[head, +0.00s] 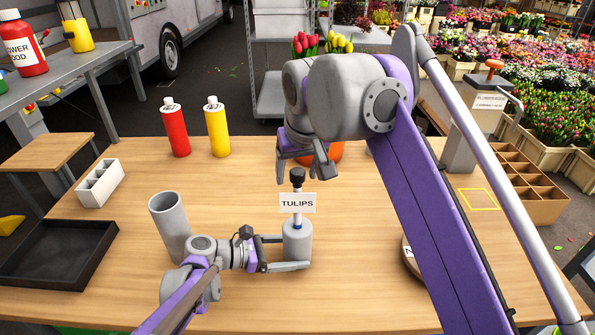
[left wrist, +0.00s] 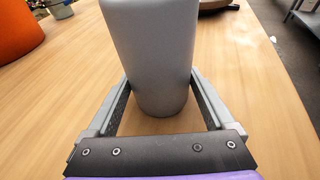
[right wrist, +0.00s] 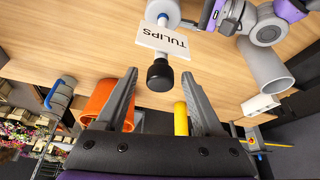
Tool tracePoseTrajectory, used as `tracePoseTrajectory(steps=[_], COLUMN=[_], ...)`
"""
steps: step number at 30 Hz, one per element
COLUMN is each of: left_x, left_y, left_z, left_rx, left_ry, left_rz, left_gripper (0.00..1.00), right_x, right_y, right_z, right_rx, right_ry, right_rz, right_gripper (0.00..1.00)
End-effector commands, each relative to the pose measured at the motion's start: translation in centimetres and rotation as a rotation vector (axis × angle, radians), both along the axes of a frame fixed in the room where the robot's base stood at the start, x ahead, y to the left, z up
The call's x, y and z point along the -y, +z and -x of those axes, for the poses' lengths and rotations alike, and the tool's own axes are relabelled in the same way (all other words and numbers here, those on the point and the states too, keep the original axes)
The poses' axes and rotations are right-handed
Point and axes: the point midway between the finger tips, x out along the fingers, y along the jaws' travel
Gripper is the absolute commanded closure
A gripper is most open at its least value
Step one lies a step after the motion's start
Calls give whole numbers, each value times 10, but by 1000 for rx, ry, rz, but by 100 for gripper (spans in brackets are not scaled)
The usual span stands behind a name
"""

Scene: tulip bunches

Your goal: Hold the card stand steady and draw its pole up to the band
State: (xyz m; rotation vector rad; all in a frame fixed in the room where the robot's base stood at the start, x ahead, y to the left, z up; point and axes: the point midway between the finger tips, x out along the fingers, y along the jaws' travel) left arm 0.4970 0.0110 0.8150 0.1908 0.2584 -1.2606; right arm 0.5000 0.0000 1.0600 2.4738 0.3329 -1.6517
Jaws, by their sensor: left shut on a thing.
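The card stand has a grey cylindrical base (head: 297,243), a white pole with a TULIPS card (head: 297,203) and a black knob (head: 297,177) on top. A blue band (head: 297,225) shows low on the pole, just above the base. My left gripper (head: 298,253) is shut around the base, which fills the space between its fingers in the left wrist view (left wrist: 150,50). My right gripper (head: 303,180) is open and points down at the knob. In the right wrist view the knob (right wrist: 160,75) shows between the fingertips; contact is not visible.
A grey tube (head: 170,228) stands close behind my left wrist. Red (head: 175,130) and yellow (head: 217,128) bottles stand at the back. An orange pot (head: 335,152) is partly hidden behind my right gripper. A black tray (head: 60,255) lies left; a wooden divided box (head: 530,190) sits right.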

Motion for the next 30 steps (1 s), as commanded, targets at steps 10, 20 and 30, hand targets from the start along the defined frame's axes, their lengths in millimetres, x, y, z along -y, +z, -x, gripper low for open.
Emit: tracePoseTrajectory(steps=[10,20,30], left_x=[0,0,0], left_y=[0,0,0], left_z=[0,0,0], left_rx=[-1,0,0], left_ry=[-1,-1,0], left_rz=[-1,0,0], left_gripper=[57,57,57], right_x=[0,5,14], right_y=[4,42,46], right_z=[1,17,52], right_rx=[-1,-1,-1], right_ry=[0,0,1], right_rz=[0,0,1], right_gripper=[31,31,31])
